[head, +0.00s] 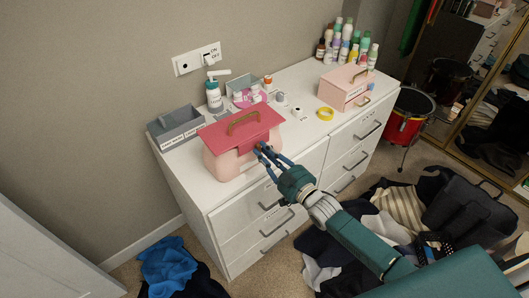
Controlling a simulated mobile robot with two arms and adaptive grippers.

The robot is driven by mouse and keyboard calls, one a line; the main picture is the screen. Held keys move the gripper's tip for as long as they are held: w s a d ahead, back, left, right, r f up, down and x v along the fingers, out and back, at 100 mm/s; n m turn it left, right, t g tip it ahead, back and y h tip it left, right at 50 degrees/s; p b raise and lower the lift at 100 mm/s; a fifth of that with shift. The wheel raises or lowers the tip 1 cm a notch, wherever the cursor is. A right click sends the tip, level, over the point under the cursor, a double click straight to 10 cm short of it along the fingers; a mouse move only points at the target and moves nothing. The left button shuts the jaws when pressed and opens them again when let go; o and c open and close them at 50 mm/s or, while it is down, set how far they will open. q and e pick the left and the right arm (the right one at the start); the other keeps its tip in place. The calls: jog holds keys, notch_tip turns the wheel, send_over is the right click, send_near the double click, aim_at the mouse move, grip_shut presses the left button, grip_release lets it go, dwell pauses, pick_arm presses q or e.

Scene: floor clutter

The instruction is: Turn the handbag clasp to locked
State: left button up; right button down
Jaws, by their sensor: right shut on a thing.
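The pink handbag (225,162) stands upright on the white dresser near its front left corner. My left gripper is not in view.
A grey tray (176,133) stands left behind the bag, and a pump bottle (213,95) behind it. Clothes (395,205) and a red drum (403,122) are on the floor.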

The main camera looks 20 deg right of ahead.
jog(key=shift+f+m, duration=0.1)
jog(key=shift+m, duration=0.5)
jog(key=c, duration=1.6)
grip_release()
jog(key=shift+c, duration=0.2)
jog(key=v, duration=1.2)
